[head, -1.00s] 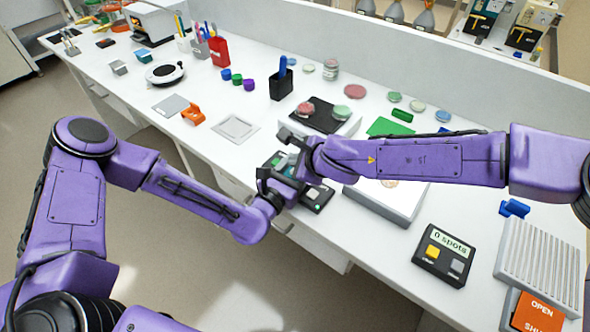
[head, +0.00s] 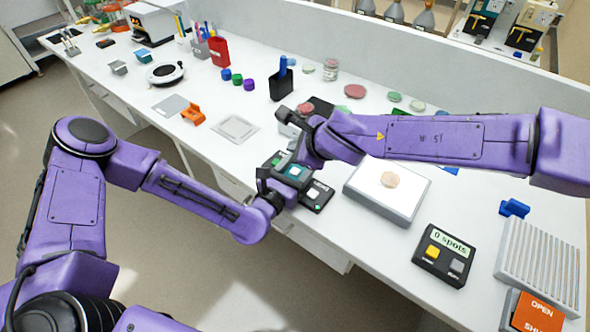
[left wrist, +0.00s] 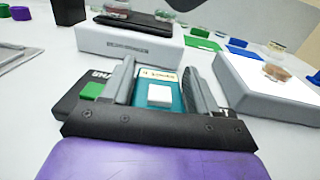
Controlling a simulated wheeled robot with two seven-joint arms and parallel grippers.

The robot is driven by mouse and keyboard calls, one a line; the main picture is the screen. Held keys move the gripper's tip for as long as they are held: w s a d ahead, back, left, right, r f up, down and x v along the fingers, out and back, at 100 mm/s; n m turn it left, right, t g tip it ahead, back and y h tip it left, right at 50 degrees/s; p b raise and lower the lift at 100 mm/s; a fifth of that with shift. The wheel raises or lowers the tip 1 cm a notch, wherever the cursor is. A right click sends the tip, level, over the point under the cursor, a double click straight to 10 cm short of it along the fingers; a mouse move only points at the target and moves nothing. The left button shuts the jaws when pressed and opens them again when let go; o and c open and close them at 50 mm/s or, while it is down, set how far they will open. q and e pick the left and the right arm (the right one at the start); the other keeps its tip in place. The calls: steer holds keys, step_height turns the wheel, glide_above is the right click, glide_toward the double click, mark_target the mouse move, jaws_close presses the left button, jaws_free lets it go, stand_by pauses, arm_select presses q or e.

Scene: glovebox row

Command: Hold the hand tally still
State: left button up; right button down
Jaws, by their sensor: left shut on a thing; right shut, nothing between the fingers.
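The hand tally is a small teal device (left wrist: 158,88) with a white button and a pale display at its far end. In the left wrist view it sits between the two fingers of my left gripper (left wrist: 162,95), which is shut on it. In the head view the tally (head: 295,171) shows small and partly covered at the near edge of the bench, with my left gripper (head: 281,181) at it. My right gripper (head: 296,150) is shut and empty, close above and beyond the tally; its fingertips are hard to make out. It does not show in the left wrist view.
Black pads lie beside the tally, one with a green square (left wrist: 92,91). A light box (head: 364,207) carrying a dish (head: 390,180) stands to the right. A "0 spots" counter (head: 444,255) lies farther right. A white box (left wrist: 130,42) stands behind the tally.

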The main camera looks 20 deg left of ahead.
stand_by(0.4)
arm_select(q)
steer(key=o, duration=1.2)
steer(key=shift+s, duration=0.1)
